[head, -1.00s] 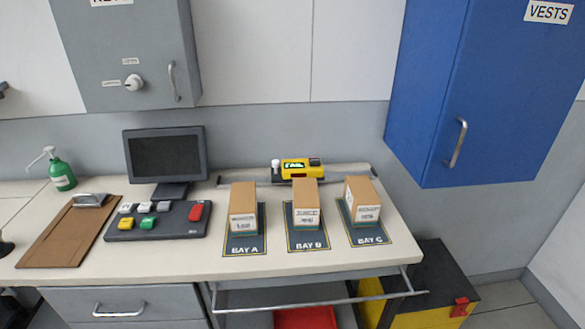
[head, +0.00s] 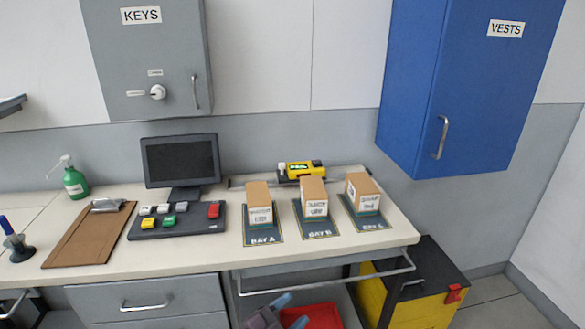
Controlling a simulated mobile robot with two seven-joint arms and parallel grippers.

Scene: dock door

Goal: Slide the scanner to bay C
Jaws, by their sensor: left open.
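The bay C mat (head: 370,226) is the rightmost of three dark mats and carries a cardboard box (head: 363,187). My left gripper (head: 291,312) is at the bottom edge, low in front of the counter and far from the scanner. It is open and partly cut off. My right gripper is out of view.
Boxes stand on the bay A mat (head: 262,231) and bay B mat (head: 318,228), in front of the rail. A metal bar (head: 330,284) runs along the counter front. A monitor (head: 180,160) and button panel (head: 176,220) stand left. A blue vest cabinet (head: 465,90) hangs right.

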